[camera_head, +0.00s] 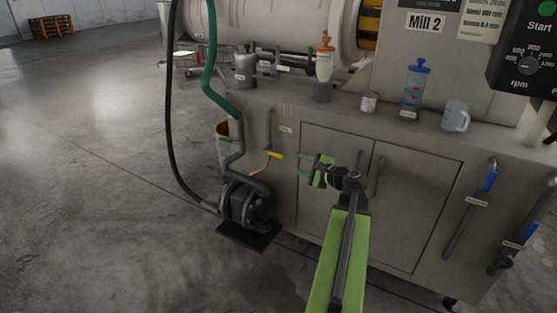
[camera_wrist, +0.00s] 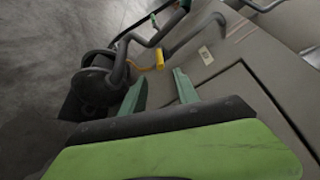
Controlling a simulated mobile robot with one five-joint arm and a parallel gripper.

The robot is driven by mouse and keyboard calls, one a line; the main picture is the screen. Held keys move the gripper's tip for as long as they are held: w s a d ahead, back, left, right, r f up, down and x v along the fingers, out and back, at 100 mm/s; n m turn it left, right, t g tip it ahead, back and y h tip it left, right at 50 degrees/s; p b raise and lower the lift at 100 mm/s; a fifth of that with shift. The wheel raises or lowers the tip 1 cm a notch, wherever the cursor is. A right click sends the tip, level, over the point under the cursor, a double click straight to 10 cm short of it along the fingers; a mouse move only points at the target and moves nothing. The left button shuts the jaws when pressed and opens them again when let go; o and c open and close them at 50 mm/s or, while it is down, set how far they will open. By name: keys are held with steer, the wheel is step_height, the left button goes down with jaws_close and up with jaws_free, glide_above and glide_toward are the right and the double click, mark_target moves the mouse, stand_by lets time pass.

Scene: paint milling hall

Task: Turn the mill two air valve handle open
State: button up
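A yellow-gripped handle (camera_head: 275,155) sticks out from the left front of the Mill 2 cabinet, beside a grey pipe. Its small label is unreadable, so I cannot confirm that it is the air valve handle. It also shows in the wrist view (camera_wrist: 160,58), just beyond my fingertips. My gripper (camera_head: 301,164) is in front of the cabinet, to the right of the yellow handle. Its two green fingers are apart with nothing between them, as the wrist view (camera_wrist: 157,77) shows. Two blue-gripped handles (camera_head: 489,181) (camera_head: 527,232) sit on pipes at the right.
A black pump (camera_head: 246,205) stands on the floor at the left, with a green hose (camera_head: 208,75) above it. A bucket (camera_head: 222,140) is behind. Cups and jars, including a clear mug (camera_head: 456,117), stand on the cabinet top. Open floor lies left.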

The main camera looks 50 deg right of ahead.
mark_target(282, 157)
steer(key=b+x, duration=0.2)
steer(key=x, duration=1)
steer(key=shift+w+f, duration=0.2)
steer(key=shift+w, duration=0.15)
jaws_close()
stand_by(0.6)
steer(key=shift+d, duration=0.1)
